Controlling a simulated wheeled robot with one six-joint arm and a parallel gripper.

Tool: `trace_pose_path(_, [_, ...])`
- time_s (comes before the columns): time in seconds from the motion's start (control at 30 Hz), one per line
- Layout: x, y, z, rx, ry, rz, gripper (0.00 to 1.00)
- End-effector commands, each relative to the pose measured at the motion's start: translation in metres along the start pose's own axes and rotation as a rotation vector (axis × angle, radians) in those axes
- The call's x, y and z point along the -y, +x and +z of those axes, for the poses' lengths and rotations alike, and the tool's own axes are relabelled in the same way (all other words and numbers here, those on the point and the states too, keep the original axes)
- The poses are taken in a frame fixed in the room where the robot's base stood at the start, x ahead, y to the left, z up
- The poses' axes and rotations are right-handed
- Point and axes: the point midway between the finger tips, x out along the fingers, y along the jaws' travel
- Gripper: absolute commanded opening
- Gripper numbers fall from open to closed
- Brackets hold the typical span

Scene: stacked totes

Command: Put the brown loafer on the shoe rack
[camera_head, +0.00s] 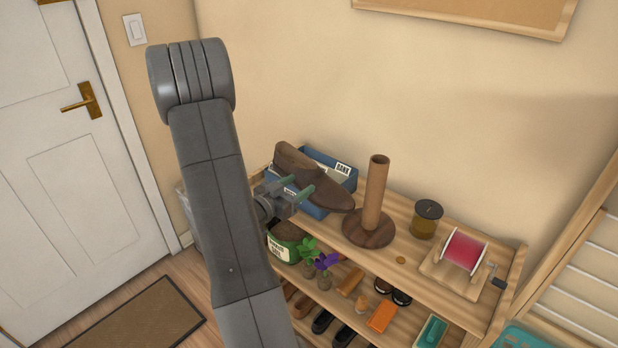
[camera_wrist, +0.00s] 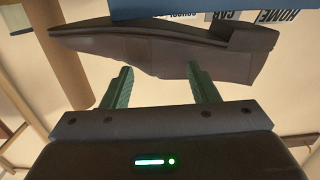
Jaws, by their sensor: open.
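The brown loafer (camera_head: 317,184) is at the blue tote (camera_head: 312,209) on the top shelf, its toe to the right. I cannot tell whether it rests in the tote or on its rim. In the wrist view the loafer (camera_wrist: 150,50) looks upside down, across the space ahead of the fingers. My gripper (camera_head: 299,187) is open, its green fingers close to the loafer's side. In the wrist view my gripper (camera_wrist: 160,72) has nothing clamped between its fingers; contact with the loafer is unclear. The wooden shoe rack (camera_head: 405,272) holds several shoes on lower shelves, partly hidden by my arm.
A brown post on a round base (camera_head: 376,195), a dark-lidded jar (camera_head: 427,220) and a pink spool on a crank stand (camera_head: 464,252) occupy the top shelf. Below are a green pot (camera_head: 284,245), purple-flowered plants (camera_head: 326,262) and an orange item (camera_head: 382,316).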

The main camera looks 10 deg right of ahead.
Motion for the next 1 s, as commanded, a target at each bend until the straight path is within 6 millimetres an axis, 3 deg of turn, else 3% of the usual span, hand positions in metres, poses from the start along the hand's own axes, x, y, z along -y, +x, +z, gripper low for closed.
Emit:
trace_pose_path(0.33, [-0.003, 0.03, -0.004, -0.001, -0.001, 0.002, 0.54])
trace_pose_path(0.6, [-0.007, 0.067, -0.008, 0.001, -0.002, 0.0, 0.54])
trace_pose_path(0.9, [-0.006, 0.072, -0.008, 0.0, -0.002, -0.003, 0.54])
trace_pose_path(1.0, [-0.006, 0.072, -0.008, 0.0, -0.002, -0.003, 0.36])
